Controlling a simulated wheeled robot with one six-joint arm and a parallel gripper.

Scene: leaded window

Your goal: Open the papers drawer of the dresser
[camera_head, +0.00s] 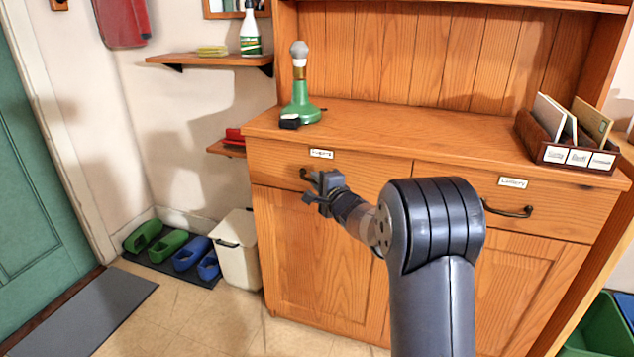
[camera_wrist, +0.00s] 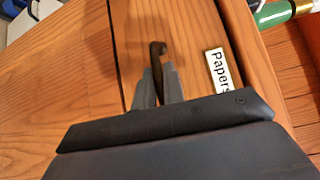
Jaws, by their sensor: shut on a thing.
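The wooden dresser (camera_head: 440,130) has two drawers side by side under its top. The left drawer (camera_head: 360,180) carries a small white label, which reads "Papers" in the wrist view (camera_wrist: 217,72). Its dark curved handle (camera_wrist: 157,50) lies between my gripper's fingers in the wrist view. My gripper (camera_head: 322,186) is at the left drawer's front, shut on this handle, and hides much of it in the head view. The drawer front looks level with the dresser face. The right drawer (camera_head: 450,178) has its own label and a dark handle (camera_head: 507,210).
A green lamp base (camera_head: 300,112) with a bulb stands on the dresser top above the left drawer. A letter rack (camera_head: 540,146) stands at the right end. A white bin (camera_head: 236,250) is beside the dresser's left side. Shoes (camera_head: 172,246) stand on a mat at left.

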